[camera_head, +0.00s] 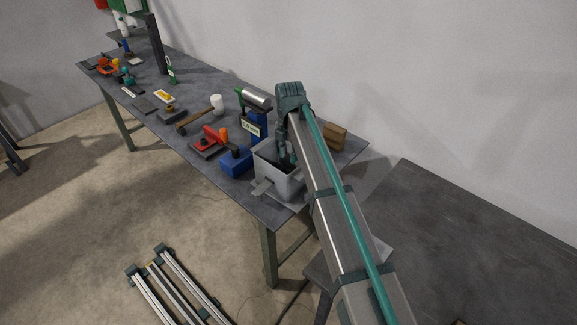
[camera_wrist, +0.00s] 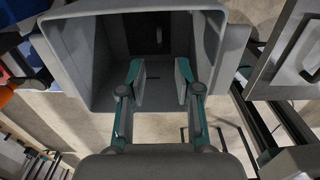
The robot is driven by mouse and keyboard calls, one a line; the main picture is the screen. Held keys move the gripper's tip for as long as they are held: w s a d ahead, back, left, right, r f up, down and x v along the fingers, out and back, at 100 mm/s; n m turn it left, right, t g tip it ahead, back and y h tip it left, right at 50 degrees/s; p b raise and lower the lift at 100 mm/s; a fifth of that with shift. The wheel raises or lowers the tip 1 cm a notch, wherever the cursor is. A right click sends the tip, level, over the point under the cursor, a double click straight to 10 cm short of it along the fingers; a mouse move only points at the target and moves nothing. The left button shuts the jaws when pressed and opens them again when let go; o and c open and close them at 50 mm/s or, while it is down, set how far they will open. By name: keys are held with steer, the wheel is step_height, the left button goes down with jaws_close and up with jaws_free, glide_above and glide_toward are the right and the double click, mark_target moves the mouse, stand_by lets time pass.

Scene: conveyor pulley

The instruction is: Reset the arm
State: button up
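My arm reaches out from the lower right in the head view, and its end bends down over the near end of the workbench (camera_head: 318,178). My gripper (camera_head: 286,160) points down into a grey open-topped box (camera_head: 283,185). In the wrist view my gripper (camera_wrist: 158,82) has its two fingers apart, with nothing seen between them. The fingertips are at or inside the mouth of the grey box (camera_wrist: 75,60), whose walls surround them. A dark slot shows on the box's far inner side. In the head view the fingertips are hidden by the box wall.
Beside the box stand a blue bin (camera_head: 236,163), a blue stand with a silver cylinder (camera_head: 257,99) and a wooden block (camera_head: 336,136). A red tool (camera_head: 211,138), a hammer (camera_head: 196,119) and a white cup (camera_head: 218,104) lie further left. Rails (camera_head: 175,285) lie on the floor.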

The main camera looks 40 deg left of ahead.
steer(key=shift+r, duration=0.75)
steer(key=shift+f, duration=0.1)
step_height(320, 180, down, 12)
steer(key=p, duration=0.4)
steer(key=shift+a+r+b, duration=0.1)
steer(key=shift+r+b, duration=0.3)
steer(key=shift+r, duration=0.6)
